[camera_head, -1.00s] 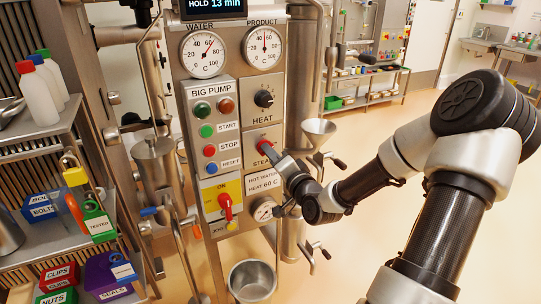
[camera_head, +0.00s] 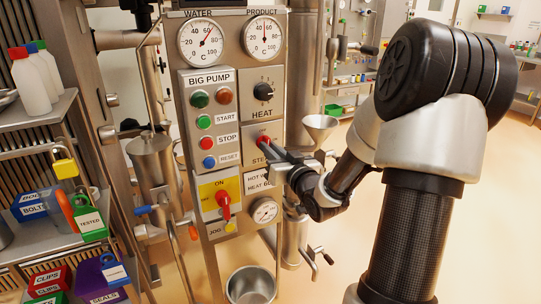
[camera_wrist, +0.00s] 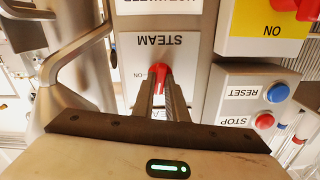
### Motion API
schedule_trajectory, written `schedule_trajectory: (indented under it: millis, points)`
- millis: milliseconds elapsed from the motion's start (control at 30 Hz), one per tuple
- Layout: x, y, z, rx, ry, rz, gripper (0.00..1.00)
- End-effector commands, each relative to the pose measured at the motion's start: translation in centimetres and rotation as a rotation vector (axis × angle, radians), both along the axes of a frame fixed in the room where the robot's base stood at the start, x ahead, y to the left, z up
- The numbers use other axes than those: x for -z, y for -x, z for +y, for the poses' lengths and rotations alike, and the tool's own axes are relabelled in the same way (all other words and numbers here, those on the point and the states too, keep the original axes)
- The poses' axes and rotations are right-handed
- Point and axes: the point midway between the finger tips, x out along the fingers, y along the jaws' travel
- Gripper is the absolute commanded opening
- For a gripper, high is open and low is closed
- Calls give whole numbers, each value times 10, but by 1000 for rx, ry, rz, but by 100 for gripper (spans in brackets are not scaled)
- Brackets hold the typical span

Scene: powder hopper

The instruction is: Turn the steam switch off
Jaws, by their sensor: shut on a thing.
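The steam switch (camera_wrist: 161,74) is a red knob on a grey panel plate with a STEAM label; the wrist view shows it upside down. My gripper (camera_wrist: 163,84) is shut on the red knob, with both fingers along its sides. In the head view my gripper (camera_head: 267,147) reaches the steam switch (camera_head: 263,140) from the right. The fingers hide part of the knob and its plate, so its exact angle is hard to read.
Above the switch is the black HEAT knob (camera_head: 263,91). To the left are the BIG PUMP buttons (camera_head: 206,142) and a red rotary switch on a yellow plate (camera_head: 223,200). A gauge (camera_head: 265,211) sits below. A metal funnel (camera_head: 320,126) stands close on the right.

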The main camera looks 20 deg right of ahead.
Motion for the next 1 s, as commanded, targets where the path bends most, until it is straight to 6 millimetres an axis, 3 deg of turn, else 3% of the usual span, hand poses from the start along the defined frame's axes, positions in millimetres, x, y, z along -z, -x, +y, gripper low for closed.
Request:
schedule_trajectory:
  millis: [300,867,900,1000]
  points:
    - [1,0,0,0,130,-3,0]
    - [1,0,0,0,158,-2,0]
    - [1,0,0,0,158,-2,16]
    - [1,0,0,0,158,-2,31]
